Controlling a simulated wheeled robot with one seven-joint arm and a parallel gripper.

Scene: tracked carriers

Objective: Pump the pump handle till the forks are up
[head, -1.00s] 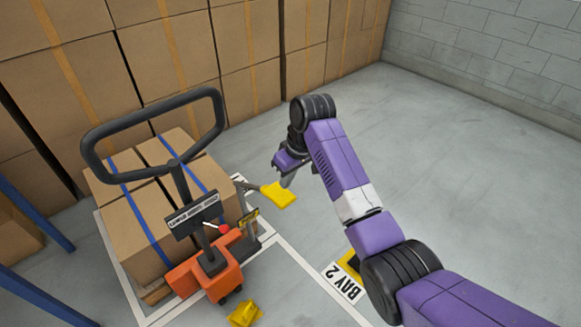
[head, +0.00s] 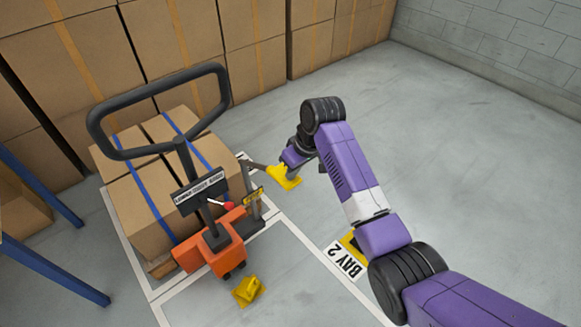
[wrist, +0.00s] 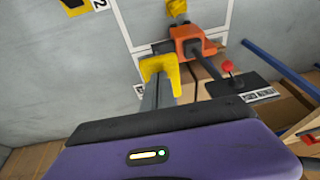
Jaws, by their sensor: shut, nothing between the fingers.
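The orange pallet truck (head: 218,250) stands at the left, with a black loop tiller (head: 155,90) rising from it. The lever with a yellow end pad (head: 284,178), which looks like the pump handle, sticks out to the right of the truck. The pad also shows in the wrist view (wrist: 160,66). My gripper (head: 289,165) is shut and empty, right at the pad and seemingly against its upper side; exact contact is hard to tell. Strapped cartons (head: 135,205) sit on a pallet over the truck. The forks are hidden beneath the load.
A red-knobbed lever (head: 229,205) and a black label plate (head: 200,191) are on the tiller. A yellow block (head: 249,291) lies on the floor. Blue rack bars (head: 55,270) stand at the left. Tall cartons (head: 180,45) line the back.

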